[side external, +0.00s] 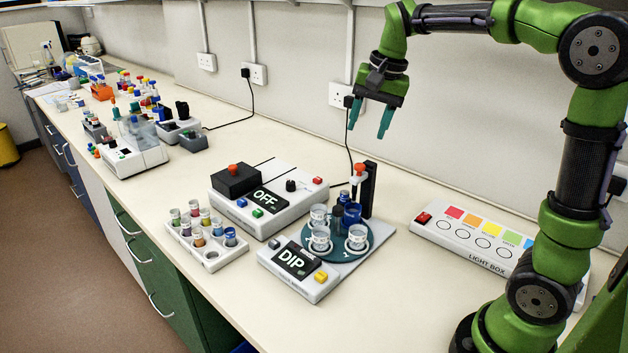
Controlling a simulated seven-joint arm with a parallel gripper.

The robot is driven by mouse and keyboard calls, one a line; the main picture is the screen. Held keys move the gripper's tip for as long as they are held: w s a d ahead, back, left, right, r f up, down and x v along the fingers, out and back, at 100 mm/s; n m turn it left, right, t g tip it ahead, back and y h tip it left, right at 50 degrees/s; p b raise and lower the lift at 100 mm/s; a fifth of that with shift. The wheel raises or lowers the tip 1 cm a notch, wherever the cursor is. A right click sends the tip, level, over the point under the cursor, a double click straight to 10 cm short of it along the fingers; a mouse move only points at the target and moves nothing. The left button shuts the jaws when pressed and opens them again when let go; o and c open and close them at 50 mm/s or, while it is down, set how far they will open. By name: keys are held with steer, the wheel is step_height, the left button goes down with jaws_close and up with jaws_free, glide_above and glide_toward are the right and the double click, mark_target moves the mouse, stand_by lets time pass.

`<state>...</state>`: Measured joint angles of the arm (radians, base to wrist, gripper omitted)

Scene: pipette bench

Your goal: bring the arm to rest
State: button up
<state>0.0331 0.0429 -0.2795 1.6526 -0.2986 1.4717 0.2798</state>
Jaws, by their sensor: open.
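My gripper (371,117) hangs in the air at the upper middle of the side external view. Its two teal fingers point down and are apart, with nothing between them. It is well above the bench (400,305), in front of the back wall. My green arm reaches over to it from the right side.
Below my gripper stand a device reading DIP (290,281) with cups on a round plate, and an upright black stand (369,190). Left of them are a device reading OFF (305,207) and a white vial rack (211,260). A light box (480,257) lies right.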

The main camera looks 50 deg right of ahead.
steer(key=s+a+f+n+t, duration=0.2)
steer(key=s+a+n, duration=0.2)
steer(key=s+a, duration=0.2)
steer(key=s+a+f+n+t+y, duration=0.1)
steer(key=s+a+f+n+t, duration=0.1)
steer(key=s+a+n, duration=0.2)
steer(key=s+a, duration=0.3)
steer(key=s, duration=0.1)
steer(key=shift+s+f+t+y, duration=0.25)
steer(key=shift+s+t+y, duration=0.05)
